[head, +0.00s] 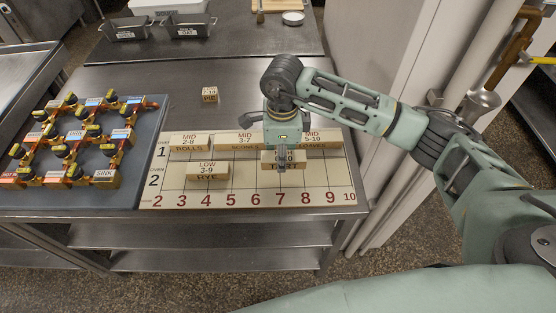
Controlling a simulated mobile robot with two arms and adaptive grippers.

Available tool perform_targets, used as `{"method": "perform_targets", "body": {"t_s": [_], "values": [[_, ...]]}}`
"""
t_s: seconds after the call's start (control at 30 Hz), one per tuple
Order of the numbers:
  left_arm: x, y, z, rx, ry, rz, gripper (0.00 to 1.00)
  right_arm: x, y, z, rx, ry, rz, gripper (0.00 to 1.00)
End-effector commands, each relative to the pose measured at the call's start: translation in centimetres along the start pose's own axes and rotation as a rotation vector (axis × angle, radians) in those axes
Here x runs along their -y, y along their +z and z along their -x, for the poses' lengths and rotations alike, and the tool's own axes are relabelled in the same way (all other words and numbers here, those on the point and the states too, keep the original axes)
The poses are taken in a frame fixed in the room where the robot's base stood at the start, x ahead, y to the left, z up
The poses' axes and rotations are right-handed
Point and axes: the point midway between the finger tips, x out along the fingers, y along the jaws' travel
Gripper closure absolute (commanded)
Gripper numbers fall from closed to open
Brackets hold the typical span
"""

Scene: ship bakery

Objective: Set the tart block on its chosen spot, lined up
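The tart block (268,156) is a pale wooden block with a label on its top and front. It is at the right half of the numbered board (240,195), around columns 6 to 7. My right gripper (283,160) points down over it, with one finger across its front face and the other hidden behind. It appears shut on the block. The finger covers the middle of its label. I cannot tell whether the block touches the board. My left gripper is not in view.
Blocks marked rolls (188,142), MID 3-7 (232,139) and MID 5-10 (325,138) stand along row 1. The rye block (207,171) is in row 2. A pie block (209,95) sits behind the board. A dark panel with valves (130,175) lies left. Row 2's right end is free.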

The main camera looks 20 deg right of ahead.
Motion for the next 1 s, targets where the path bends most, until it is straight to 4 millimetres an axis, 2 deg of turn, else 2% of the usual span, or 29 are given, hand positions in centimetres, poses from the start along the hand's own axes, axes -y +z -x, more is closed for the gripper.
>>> {"method": "perform_targets", "body": {"t_s": [0.17, 0.47, 0.87, 0.9, 1.0], "values": [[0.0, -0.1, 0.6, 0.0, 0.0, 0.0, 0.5, 0.4, 1.0, -0.8, -0.001, 0.001, 0.001, 0.97], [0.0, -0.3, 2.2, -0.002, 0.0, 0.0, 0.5, 0.5, 0.9, -4.5, -0.001, 0.0, 0.0, 0.97], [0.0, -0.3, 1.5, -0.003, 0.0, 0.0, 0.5, 0.5, 0.9, -5.2, 0.0, -0.002, 0.0, 0.97], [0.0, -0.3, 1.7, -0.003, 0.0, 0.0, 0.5, 0.5, 0.9, -5.0, 0.0, -0.002, 0.0, 0.67], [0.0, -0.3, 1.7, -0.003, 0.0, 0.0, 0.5, 0.5, 0.9, -5.0, -0.001, -0.001, 0.0, 0.58]]}}
